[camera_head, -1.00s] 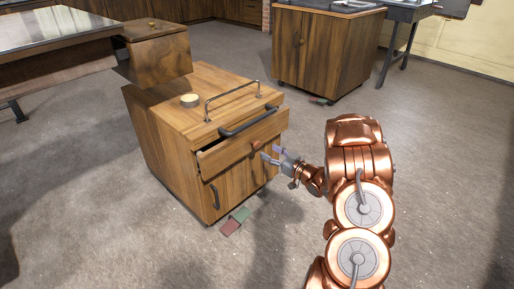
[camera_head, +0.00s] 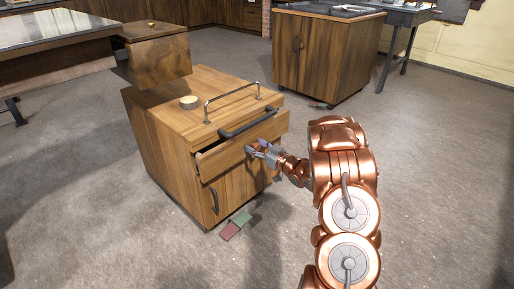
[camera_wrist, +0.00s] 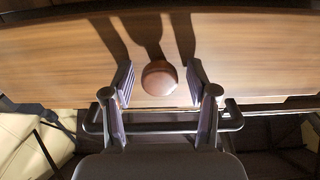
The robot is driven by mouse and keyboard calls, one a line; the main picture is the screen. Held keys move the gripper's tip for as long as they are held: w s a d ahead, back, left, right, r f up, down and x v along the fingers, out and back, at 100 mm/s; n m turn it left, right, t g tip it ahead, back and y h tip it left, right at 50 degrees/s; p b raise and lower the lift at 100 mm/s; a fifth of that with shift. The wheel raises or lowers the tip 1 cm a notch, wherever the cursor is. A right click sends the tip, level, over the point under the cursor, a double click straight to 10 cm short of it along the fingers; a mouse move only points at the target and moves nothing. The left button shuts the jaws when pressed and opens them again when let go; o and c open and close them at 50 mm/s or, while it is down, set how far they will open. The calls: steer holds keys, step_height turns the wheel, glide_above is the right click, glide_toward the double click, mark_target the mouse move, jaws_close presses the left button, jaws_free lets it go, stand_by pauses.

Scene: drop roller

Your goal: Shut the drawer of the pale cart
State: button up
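The pale wooden cart (camera_head: 165,150) stands left of centre in the head view. Its top drawer (camera_head: 225,156) is partly open, with a dark gap along its upper left edge. My gripper (camera_head: 257,148) is at the drawer front and mostly hides the knob there. In the wrist view the round red-brown knob (camera_wrist: 159,77) sits between the two fingertips of my gripper (camera_wrist: 159,82). The fingers are apart, with a gap on each side of the knob. The drawer front (camera_wrist: 70,60) fills the upper part of that view.
A dark handle bar (camera_head: 248,122) and a thin rail (camera_head: 207,111) are above the drawer. A small pale round thing (camera_head: 189,102) rests on the cart top. Red and green pieces (camera_head: 234,226) lie on the floor by the cart. A darker cabinet (camera_head: 325,60) stands behind.

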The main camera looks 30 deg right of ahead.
jaws_close()
stand_by(0.4)
